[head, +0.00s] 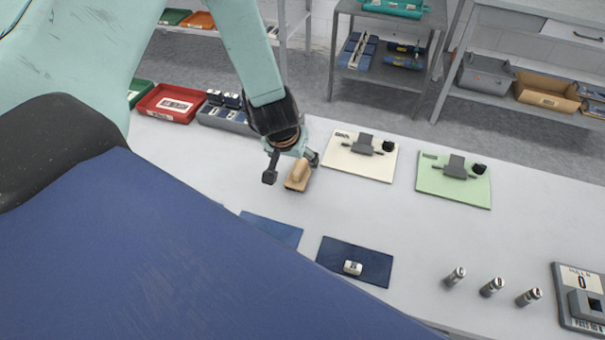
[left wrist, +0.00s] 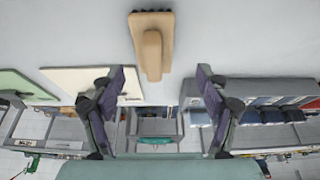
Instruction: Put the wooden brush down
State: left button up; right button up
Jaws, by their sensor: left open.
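The wooden brush (head: 298,177) lies on the white table, near the cream board. It is tan with a raised rounded handle. My left gripper (head: 291,168) is open just above it in the head view, one finger to each side. In the left wrist view, the brush (left wrist: 152,45) shows with its handle end between the two spread fingers of the left gripper (left wrist: 160,75), with a clear gap on both sides. Neither finger touches it in that view. My right gripper is not in view.
A cream board (head: 352,165) and a green board (head: 455,190) with grey fixtures lie to the right. A blue mat (head: 335,258) holds a small white part. Several metal cylinders (head: 491,287) stand at front right. A red bin (head: 168,105) is at back left. The table's middle is free.

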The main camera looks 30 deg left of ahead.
aim_at(300, 167)
pick_arm(q)
jog(key=f, duration=0.1)
jog(key=f+b, duration=0.1)
jog(key=w+d+f, duration=0.1)
jog(key=f, duration=0.1)
jog(key=shift+w+b, duration=0.1)
jog(key=shift+b, duration=0.3)
jog(key=shift+w+a+f, duration=0.1)
jog(key=shift+w+f, duration=0.1)
jog(key=shift+f, duration=0.05)
jog(key=shift+a, duration=0.2)
jog(key=shift+s+a, duration=0.1)
jog(key=shift+a, duration=0.05)
jog(key=shift+s, duration=0.1)
jog(key=shift+c, duration=0.3)
jog(key=shift+s+r, duration=0.1)
jog(key=shift+r, duration=0.05)
jog(key=shift+c, duration=0.8)
jog(key=shift+d, duration=0.4)
jog(key=shift+c, duration=1.4)
jog(key=shift+w, duration=0.25)
jog(key=shift+c, duration=0.8)
jog(key=shift+a, duration=0.15)
jog(key=shift+c, duration=0.8)
jog(key=shift+s+a, duration=0.15)
jog(key=c, duration=0.3)
jog(key=shift+c, duration=0.7)
jog(key=shift+d, duration=0.2)
